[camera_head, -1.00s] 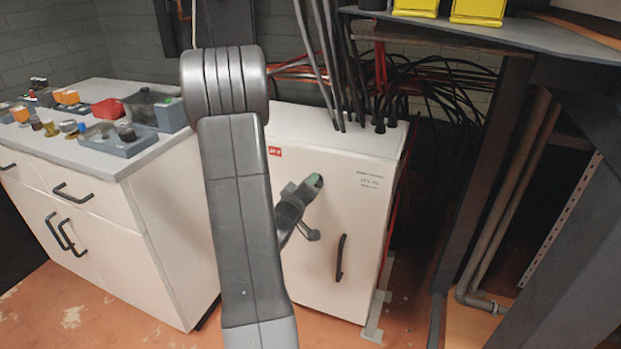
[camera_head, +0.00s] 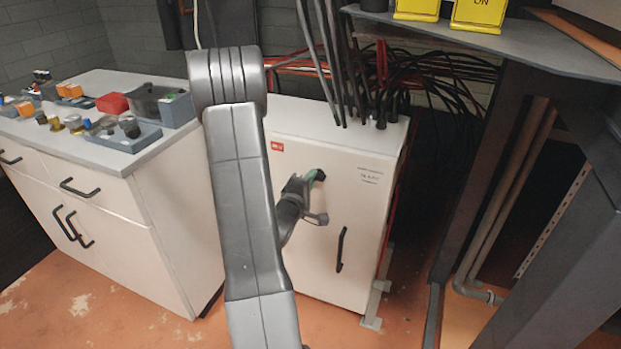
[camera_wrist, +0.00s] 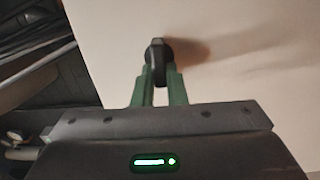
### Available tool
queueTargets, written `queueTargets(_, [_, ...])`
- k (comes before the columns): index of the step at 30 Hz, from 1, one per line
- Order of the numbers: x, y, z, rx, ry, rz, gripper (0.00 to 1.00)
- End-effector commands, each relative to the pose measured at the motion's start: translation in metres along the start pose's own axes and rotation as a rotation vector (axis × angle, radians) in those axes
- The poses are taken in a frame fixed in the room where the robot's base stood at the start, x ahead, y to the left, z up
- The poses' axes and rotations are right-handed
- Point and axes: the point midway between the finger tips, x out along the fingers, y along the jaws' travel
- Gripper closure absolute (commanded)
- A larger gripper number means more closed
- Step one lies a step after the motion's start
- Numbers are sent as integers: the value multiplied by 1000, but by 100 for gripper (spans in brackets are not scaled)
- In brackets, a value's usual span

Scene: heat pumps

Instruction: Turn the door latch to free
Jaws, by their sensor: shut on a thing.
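The white cabinet (camera_head: 325,235) stands ahead, with a black vertical handle (camera_head: 341,249) on its front. The latch (camera_head: 319,175) is a small dark knob on the upper part of the door. My gripper (camera_head: 309,178) is at the latch, partly hidden by my own wrist. In the wrist view the dark latch (camera_wrist: 158,55) sits between the two green fingers of my gripper (camera_wrist: 160,82), which are shut on it. The latch stands out from the pale door (camera_wrist: 215,50) and casts a shadow to the right. The latch's exact turn is hard to tell.
A white cupboard (camera_head: 150,225) on the left carries trays and small coloured parts. Black cables (camera_head: 357,95) rise from the cabinet's top. A dark bench (camera_head: 500,45) with yellow boxes stands at the right. Orange floor (camera_head: 80,300) shows in front.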

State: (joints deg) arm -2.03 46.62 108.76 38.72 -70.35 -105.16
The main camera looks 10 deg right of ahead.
Motion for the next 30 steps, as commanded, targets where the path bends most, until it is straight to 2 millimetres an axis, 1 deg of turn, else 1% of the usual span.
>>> queueTargets(14, [0,-1,0,-16,1,-1,100])
queueTargets(15, [0,-1,0,-16,1,-1,86])
queueTargets(17, [0,-1,0,-16,1,-1,74])
queueTargets(18, [0,-1,0,-16,1,-1,66])
queueTargets(26, [0,0,0,-15,1,-1,66])
queueTargets(30, [-8,-1,-1,-15,3,-2,66])
